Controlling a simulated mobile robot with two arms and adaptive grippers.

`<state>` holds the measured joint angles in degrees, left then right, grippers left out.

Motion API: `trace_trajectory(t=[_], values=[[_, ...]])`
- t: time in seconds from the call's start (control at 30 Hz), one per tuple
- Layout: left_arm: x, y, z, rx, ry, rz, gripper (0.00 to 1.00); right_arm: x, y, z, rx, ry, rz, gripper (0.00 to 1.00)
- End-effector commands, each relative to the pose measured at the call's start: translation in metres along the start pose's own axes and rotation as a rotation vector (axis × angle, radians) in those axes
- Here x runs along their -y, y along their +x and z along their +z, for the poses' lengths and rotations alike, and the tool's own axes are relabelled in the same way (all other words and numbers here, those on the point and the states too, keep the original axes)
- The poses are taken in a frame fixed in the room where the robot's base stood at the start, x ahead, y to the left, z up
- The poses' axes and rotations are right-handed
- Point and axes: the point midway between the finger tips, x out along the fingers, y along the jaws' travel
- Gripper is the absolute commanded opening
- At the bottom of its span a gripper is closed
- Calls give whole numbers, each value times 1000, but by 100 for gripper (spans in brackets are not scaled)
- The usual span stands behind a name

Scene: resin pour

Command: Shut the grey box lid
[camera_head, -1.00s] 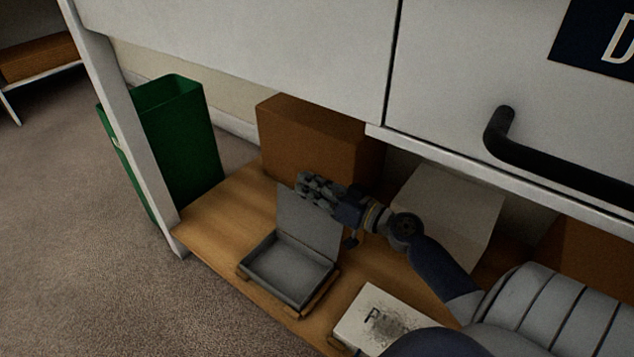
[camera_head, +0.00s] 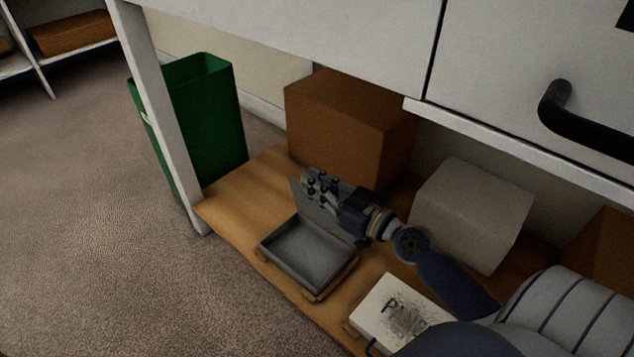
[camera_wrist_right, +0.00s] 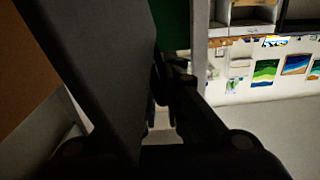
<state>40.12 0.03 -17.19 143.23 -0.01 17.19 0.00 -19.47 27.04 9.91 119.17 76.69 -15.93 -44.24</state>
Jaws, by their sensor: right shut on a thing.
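The grey box (camera_head: 303,258) sits on the wooden shelf, its shallow tray open and looking empty. Its flat grey lid (camera_head: 322,222) stands up from the back edge, leaning a little over the tray. My right gripper (camera_head: 322,190) is at the lid's upper edge, shut on the lid, its dark fingers covering part of it. In the right wrist view the lid is a large dark slab (camera_wrist_right: 98,65) on the left, beside the dark fingers of my right gripper (camera_wrist_right: 165,85). My left gripper is not in view.
A brown box (camera_head: 345,125) stands behind the lid and a pale box (camera_head: 470,215) to its right. A white lettered block (camera_head: 395,312) lies in front. A green bin (camera_head: 205,120) stands left, past a white post. The cabinet (camera_head: 300,35) overhangs the shelf.

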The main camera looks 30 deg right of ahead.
Motion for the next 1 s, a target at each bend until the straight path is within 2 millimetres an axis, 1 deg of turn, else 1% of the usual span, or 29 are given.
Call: trace_trajectory(t=[0.1, 0.13, 0.2, 0.53, 0.63, 0.77, 1.0], values=[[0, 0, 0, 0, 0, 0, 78, 2, 0, 3, 6, 8, -5, 0], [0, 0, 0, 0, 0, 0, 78, 2, 0, 3, 6, 8, -5, 11], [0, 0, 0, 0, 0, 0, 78, 2, 0, 3, 6, 7, -5, 27], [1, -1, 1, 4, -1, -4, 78, 0, 0, 1, 3, 3, -1, 27], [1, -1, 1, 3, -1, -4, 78, 0, -4, 1, 3, 2, -1, 27], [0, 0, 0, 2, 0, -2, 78, 0, -14, 2, 5, 0, -3, 27], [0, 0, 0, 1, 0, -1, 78, 0, -42, 3, 7, 7, 1, 27]])
